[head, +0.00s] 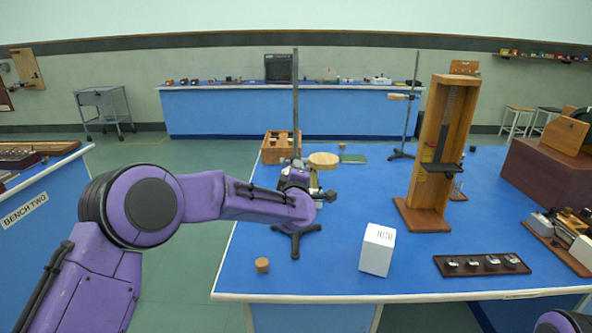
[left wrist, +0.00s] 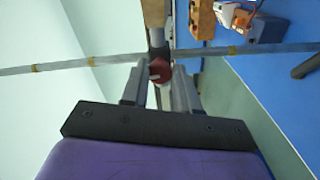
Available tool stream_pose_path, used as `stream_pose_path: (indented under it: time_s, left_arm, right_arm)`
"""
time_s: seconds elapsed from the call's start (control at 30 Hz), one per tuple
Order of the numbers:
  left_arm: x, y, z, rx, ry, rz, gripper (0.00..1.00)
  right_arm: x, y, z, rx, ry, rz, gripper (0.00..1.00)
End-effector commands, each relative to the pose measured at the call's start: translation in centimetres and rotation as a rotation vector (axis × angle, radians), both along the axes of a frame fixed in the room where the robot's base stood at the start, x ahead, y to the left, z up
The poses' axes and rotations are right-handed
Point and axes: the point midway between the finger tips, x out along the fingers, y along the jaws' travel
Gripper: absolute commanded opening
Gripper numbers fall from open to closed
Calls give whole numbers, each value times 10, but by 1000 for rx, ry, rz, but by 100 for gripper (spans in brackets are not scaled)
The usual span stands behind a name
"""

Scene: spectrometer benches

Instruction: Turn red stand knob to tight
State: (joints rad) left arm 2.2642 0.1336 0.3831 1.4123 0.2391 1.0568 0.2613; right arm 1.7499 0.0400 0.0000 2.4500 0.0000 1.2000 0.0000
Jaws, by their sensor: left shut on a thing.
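The red stand knob (left wrist: 160,70) shows in the left wrist view, on a dark clamp piece on the stand's rod. My left gripper (left wrist: 160,80) is shut on the knob, with one grey finger on each side of it. In the head view the stand (head: 295,105) is a tall thin rod on a dark footed base, near the left edge of the blue bench. My left arm crosses in front of the rod there and hides the knob. The knob's turn angle cannot be told. My right gripper is not in view.
On the blue bench (head: 335,275) are a white box (head: 378,250), a cork (head: 262,265), a tall wooden frame (head: 432,160) and a dark tray (head: 482,264). A wooden box (head: 275,151) stands behind the stand. The bench front between cork and white box is clear.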

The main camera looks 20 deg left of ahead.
Motion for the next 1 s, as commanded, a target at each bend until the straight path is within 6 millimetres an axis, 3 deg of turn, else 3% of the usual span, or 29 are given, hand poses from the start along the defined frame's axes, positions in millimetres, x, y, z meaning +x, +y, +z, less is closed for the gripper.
stream_pose_path:
  time_s: [0.73,0.77,0.8,1.0]
  left_arm:
    - [0,-1,-2,79,25,-3,0]
    - [0,-1,-2,79,25,-3,39]
    - [0,-1,-2,79,25,-3,52]
    - [0,0,-1,78,24,-1,54]
  right_arm:
    - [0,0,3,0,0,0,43]
    - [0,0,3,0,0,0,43]
    - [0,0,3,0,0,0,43]
    - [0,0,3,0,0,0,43]
